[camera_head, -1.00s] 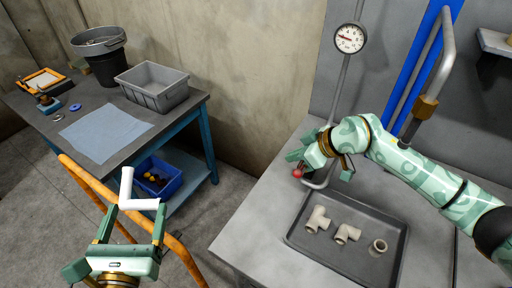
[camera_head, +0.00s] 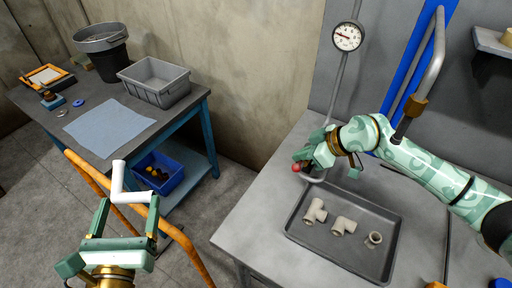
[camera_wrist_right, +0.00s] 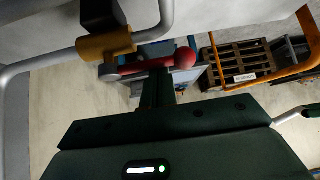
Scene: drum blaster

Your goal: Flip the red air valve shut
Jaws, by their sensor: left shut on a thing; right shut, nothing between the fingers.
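The red air valve shows in the right wrist view as a red lever (camera_wrist_right: 145,66) with a round ball end, below a brass body (camera_wrist_right: 105,44) on a grey pipe. In the head view only its red ball (camera_head: 296,168) shows clearly, beside my right gripper (camera_head: 308,156). My right gripper (camera_wrist_right: 157,88) is shut and empty, its fingertips close against the lever; contact is unclear. My left gripper (camera_head: 128,203) is shut on a white crank-shaped piece (camera_head: 130,196), held upright away from the valve.
A dark tray (camera_head: 335,255) with several beige pipe fittings lies on the grey bench below my right arm. A round gauge (camera_head: 347,36) is on the pipe above. An orange rail (camera_head: 180,240) passes near my left gripper. A table (camera_head: 125,155) with a grey bin stands at left.

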